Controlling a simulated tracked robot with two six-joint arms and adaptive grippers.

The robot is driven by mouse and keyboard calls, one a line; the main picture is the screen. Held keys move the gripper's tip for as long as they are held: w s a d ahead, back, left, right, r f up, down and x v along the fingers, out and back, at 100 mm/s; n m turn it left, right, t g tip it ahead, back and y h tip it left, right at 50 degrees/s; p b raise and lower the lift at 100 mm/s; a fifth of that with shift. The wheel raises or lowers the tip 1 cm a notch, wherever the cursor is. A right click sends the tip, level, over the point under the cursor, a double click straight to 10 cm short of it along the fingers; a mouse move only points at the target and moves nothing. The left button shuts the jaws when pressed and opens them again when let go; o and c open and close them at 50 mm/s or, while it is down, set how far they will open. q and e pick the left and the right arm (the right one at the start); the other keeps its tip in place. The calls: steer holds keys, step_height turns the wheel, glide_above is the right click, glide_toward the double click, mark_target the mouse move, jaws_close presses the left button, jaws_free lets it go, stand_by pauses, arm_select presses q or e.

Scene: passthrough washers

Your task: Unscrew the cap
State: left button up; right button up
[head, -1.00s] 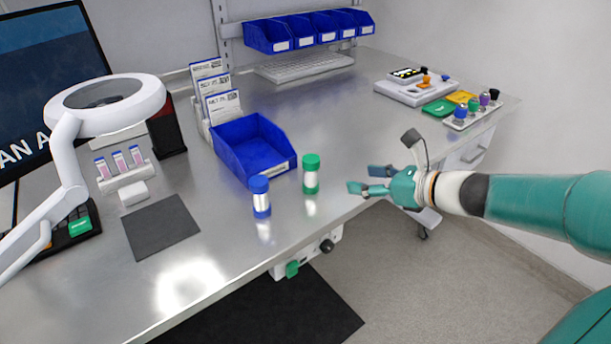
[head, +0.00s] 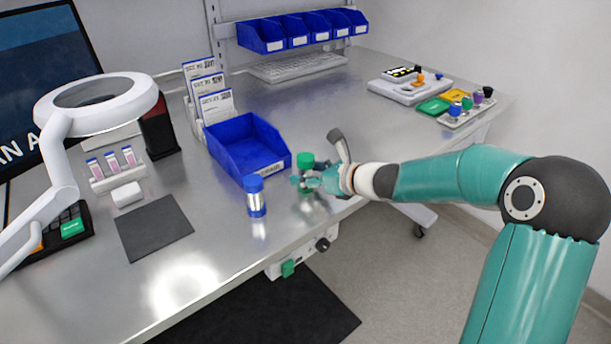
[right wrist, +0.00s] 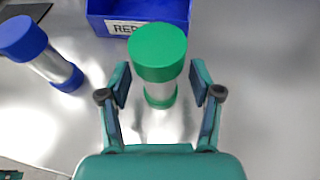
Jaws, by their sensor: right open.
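The green-capped container (head: 306,162) stands upright on the metal bench in front of the blue bin. In the right wrist view its round green cap (right wrist: 158,50) faces me above a silver body. My right gripper (head: 300,182) is open at this container, and in the right wrist view its fingers (right wrist: 160,88) stand on either side, with gaps showing. A blue-capped container (head: 256,196) stands upright to the left; it also shows in the right wrist view (right wrist: 40,52). My left gripper is not in view.
A blue bin (head: 247,146) stands just behind the containers. A dark mat (head: 153,228) and a white magnifier lamp (head: 103,102) are at the left. The bench's front edge is close to the right gripper.

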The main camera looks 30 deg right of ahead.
steer(key=shift+w+a+f, duration=0.1)
steer(key=shift+w+f, duration=0.1)
steer(key=shift+w, duration=0.2)
jaws_close()
steer(key=shift+r, duration=0.1)
step_height(320, 180, up, 20)
steer(key=p, duration=0.9)
steer(key=shift+p, duration=0.3)
